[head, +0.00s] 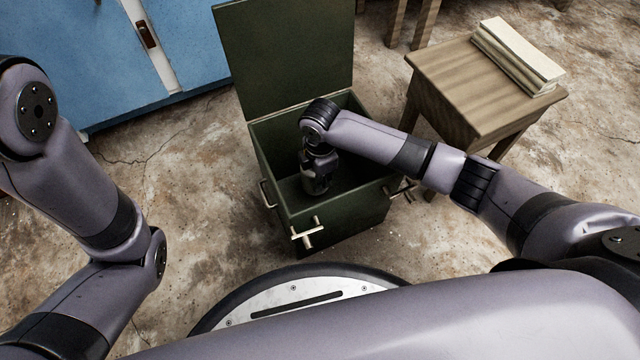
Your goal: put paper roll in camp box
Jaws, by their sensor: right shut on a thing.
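The camp box (340,222) is a dark green box on the floor, with its lid (287,55) raised at the back. My right arm reaches in from the right, and my right gripper (316,190) points down inside the box, near its left side. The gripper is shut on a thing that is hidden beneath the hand. No paper roll shows anywhere else in view. My left arm is at the left, and its gripper is out of view.
A small wooden stool (450,75) with a stack of pale papers or books (517,58) stands to the right of the box. A blue cabinet (60,60) is at the back left. Pale latches (308,234) stick out from the box front. Bare floor lies left of the box.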

